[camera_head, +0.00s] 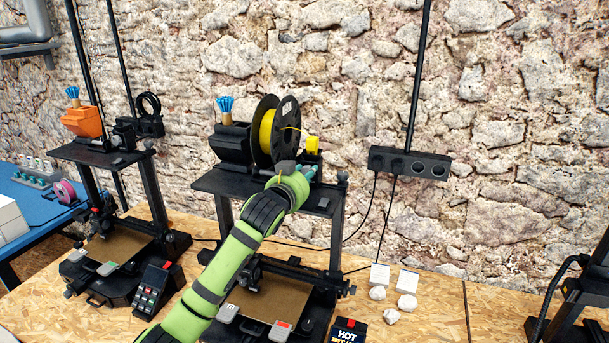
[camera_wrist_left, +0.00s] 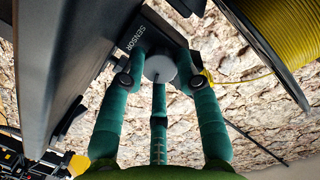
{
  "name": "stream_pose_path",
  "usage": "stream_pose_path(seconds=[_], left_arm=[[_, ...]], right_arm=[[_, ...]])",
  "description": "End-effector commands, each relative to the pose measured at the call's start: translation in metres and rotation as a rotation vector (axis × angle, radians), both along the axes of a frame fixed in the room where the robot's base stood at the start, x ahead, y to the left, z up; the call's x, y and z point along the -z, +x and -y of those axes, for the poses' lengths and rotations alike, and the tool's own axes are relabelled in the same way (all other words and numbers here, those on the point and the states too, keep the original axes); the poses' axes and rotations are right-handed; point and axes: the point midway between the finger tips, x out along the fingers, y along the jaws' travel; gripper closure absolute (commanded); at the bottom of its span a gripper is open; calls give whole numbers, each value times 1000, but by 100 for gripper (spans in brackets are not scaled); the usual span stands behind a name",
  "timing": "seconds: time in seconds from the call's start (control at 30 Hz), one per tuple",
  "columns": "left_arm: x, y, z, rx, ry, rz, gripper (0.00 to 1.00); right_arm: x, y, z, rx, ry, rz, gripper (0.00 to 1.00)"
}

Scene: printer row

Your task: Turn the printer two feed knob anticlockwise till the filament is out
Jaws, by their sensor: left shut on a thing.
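The middle printer (camera_head: 268,183) carries a black spool with yellow filament (camera_head: 268,132) on its top. My left gripper (camera_head: 306,172) reaches up to the right part of this printer's top, just below a yellow part (camera_head: 312,145). In the left wrist view, my left gripper's teal fingers (camera_wrist_left: 160,78) close around a round grey knob (camera_wrist_left: 159,67) with a dark mark on its face. A thin yellow strand (camera_wrist_left: 240,79) runs from the spool (camera_wrist_left: 275,35) towards a yellow part behind a finger. The knob is hidden in the head view. My right gripper is out of view.
A dark box marked SENSOR (camera_wrist_left: 125,50) sits close beside the fingers. Another printer (camera_head: 112,150) with an orange part stands at left. A power strip (camera_head: 408,163) hangs on the stone wall at right. White boxes and crumpled lumps (camera_head: 392,316) lie on the bench.

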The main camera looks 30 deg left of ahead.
Motion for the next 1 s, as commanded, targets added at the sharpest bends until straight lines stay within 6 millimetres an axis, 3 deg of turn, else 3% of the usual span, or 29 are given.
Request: stream_pose_path(seconds=[0.67,0.7,0.73,0.77,1.0], left_arm=[[-4,0,-2,-2,-59,24,100],[-4,0,-2,-2,-59,24,59],[-4,0,-2,-2,-59,24,47],[-4,0,-1,-2,-60,23,44],[-2,0,-1,0,-60,18,44]], right_arm=[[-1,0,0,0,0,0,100],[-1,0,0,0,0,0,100],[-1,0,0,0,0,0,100],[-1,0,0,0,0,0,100],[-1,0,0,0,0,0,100]])
